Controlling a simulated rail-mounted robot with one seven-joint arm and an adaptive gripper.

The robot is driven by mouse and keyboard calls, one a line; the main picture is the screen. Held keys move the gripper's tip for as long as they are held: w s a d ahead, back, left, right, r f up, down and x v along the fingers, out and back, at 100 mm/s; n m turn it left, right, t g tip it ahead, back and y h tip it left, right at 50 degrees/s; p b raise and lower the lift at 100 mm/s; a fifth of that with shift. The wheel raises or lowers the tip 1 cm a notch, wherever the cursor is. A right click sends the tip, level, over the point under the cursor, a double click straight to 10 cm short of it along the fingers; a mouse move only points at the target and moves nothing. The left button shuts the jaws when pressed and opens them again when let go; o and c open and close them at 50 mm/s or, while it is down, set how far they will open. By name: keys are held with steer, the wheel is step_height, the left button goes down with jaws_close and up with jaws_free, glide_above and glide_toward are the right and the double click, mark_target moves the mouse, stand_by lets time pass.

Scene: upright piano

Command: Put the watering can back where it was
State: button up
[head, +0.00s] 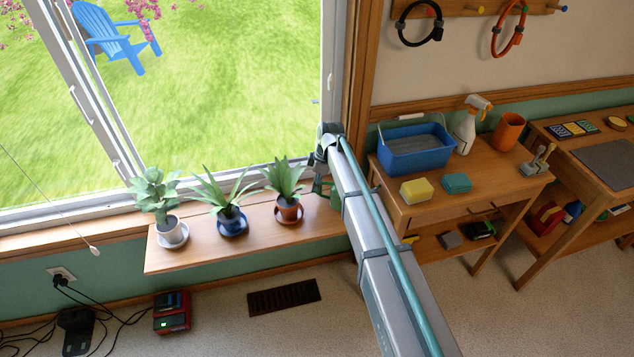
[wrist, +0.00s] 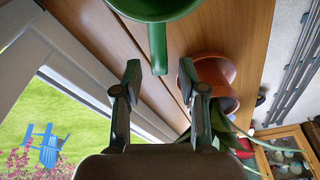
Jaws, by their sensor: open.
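The green watering can (wrist: 160,12) shows only in part at the top edge of the wrist view, with a green bar, apparently its handle, pointing toward my gripper (wrist: 159,78). My gripper is open, with one finger on each side of the line of that bar. In the head view, a bit of green (head: 319,187) shows at the right end of the window shelf (head: 190,257), mostly hidden by my arm. The can seems to be at the shelf, but its base is not visible.
A terracotta pot (wrist: 217,72) with a plant is close beside my right finger in the wrist view. Blue (head: 232,224) and white (head: 170,232) potted plants stand farther left on the shelf. The window frame is close behind. A workbench (head: 410,212) with a blue tub is right.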

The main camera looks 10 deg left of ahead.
step_height(320, 180, up, 12)
steer(key=d+b, duration=0.1)
steer(key=d, duration=0.1)
stand_by(0.4)
stand_by(0.5)
